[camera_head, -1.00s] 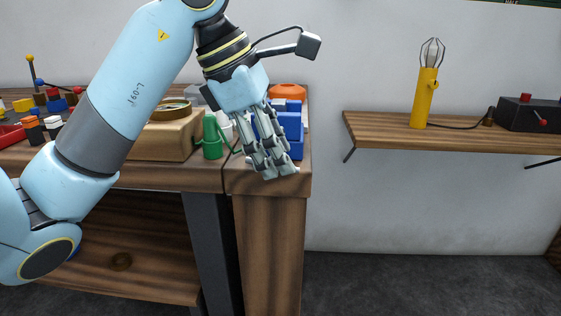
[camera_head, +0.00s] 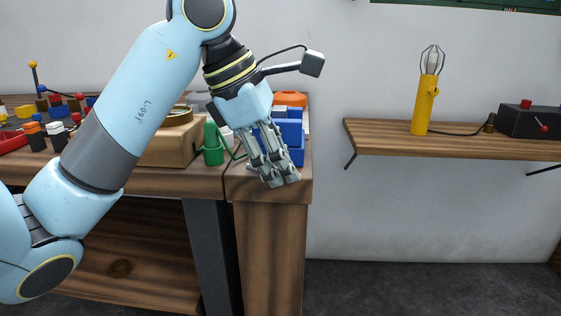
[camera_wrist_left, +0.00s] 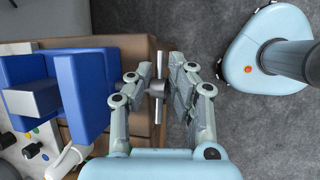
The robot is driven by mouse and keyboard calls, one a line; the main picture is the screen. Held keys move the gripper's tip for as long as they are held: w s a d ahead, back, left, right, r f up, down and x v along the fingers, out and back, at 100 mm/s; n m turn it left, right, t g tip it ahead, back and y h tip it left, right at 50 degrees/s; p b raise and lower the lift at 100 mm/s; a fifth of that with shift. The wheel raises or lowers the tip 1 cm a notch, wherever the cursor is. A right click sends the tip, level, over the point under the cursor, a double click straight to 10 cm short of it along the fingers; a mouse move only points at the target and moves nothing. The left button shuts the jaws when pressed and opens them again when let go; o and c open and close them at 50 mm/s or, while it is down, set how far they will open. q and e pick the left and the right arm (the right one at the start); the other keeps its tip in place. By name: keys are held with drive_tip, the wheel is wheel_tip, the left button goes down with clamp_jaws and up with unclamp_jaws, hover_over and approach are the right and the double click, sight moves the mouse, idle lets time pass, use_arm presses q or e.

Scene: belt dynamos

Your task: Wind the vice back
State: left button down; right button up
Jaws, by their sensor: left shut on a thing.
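The blue vice (camera_head: 291,133) stands at the right end of the wooden bench. It also shows in the left wrist view (camera_wrist_left: 84,92), with a grey jaw block at its left. Its metal handle bar (camera_wrist_left: 162,114) and screw end stick out over the bench edge. My left gripper (camera_head: 279,180) is in front of the vice. In the left wrist view its fingers (camera_wrist_left: 160,82) are shut around the screw end and handle. The fingers hide part of the vice in the head view. My right gripper is not in view.
A green cylinder (camera_head: 212,145) and a wooden box (camera_head: 166,148) stand left of the vice. An orange thing (camera_head: 290,99) lies behind it. A wall shelf (camera_head: 450,137) at right holds a yellow lamp (camera_head: 424,105). The floor between is clear.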

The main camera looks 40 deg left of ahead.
use_arm(q)
drive_tip(key=shift+a+f+t+h+b, duration=0.15)
drive_tip(key=shift+a+t+h+b, duration=0.15)
drive_tip(key=shift+t+h+b, duration=0.35)
drive_tip(key=shift+r+h+b, duration=0.2)
drive_tip(key=shift+h+b, duration=0.05)
drive_tip(key=shift+b, duration=0.25)
drive_tip(key=shift+d+r, duration=0.1)
drive_tip(key=c, duration=1.2)
unclamp_jaws()
drive_tip(key=shift+r, duration=0.15)
wheel_tip(320, 180, up, 10)
drive_tip(key=shift+f, duration=0.2)
